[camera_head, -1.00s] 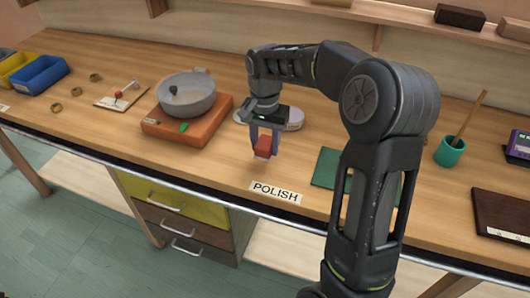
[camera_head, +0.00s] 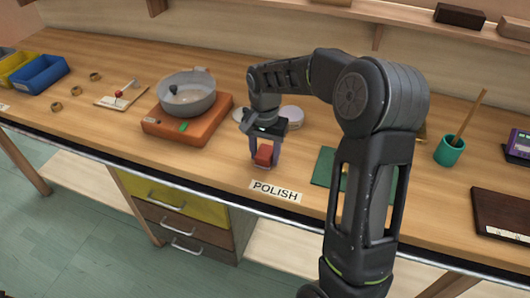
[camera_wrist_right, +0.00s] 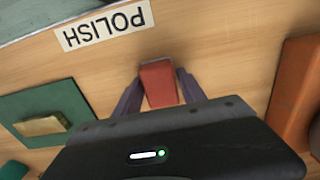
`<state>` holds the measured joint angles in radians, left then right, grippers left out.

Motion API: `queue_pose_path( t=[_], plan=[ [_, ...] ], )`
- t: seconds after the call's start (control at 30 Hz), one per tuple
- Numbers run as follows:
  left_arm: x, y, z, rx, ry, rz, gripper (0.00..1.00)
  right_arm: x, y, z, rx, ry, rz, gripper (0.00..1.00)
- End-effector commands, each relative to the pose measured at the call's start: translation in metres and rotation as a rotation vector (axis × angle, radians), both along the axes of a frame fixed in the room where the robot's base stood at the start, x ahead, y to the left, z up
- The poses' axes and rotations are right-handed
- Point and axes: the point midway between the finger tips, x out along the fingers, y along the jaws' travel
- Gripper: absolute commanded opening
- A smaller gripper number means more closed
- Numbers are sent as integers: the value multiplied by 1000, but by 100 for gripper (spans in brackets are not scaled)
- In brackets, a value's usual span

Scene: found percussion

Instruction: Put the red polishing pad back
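The red polishing pad (camera_head: 264,154) is a small red block, low over the bench or touching it, just behind the POLISH label (camera_head: 275,192). My right gripper (camera_head: 267,157) points down with one finger on each side of the pad and appears shut on it. In the right wrist view the pad (camera_wrist_right: 158,84) sits between the two fingertips, and the label (camera_wrist_right: 104,25) lies beyond it on bare wood. I cannot tell whether the pad's underside touches the bench. My left gripper is not in view.
An orange block (camera_head: 184,132) bearing a grey pan (camera_head: 187,101) stands to the left. Pale round discs (camera_head: 291,116) are behind the gripper. A green mat (camera_head: 325,170) lies to the right, partly behind my arm. A teal cup (camera_head: 449,151) stands further right. Wood around the label is clear.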

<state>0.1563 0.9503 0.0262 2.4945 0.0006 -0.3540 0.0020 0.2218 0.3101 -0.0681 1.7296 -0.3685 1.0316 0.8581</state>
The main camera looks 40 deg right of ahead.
Motion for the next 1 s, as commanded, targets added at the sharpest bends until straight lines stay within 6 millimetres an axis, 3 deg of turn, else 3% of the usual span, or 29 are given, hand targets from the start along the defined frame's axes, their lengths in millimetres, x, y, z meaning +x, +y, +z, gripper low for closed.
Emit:
queue_pose_path(
  t=[0.17,0.57,0.77,1.0],
  plan=[
    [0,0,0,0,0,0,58,0,0,0,0,0,0,63],
    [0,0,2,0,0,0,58,0,0,8,0,-1,0,63],
    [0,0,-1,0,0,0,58,1,0,37,-1,-4,0,63],
    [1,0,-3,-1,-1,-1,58,1,0,88,-2,-5,1,63]
  ],
)
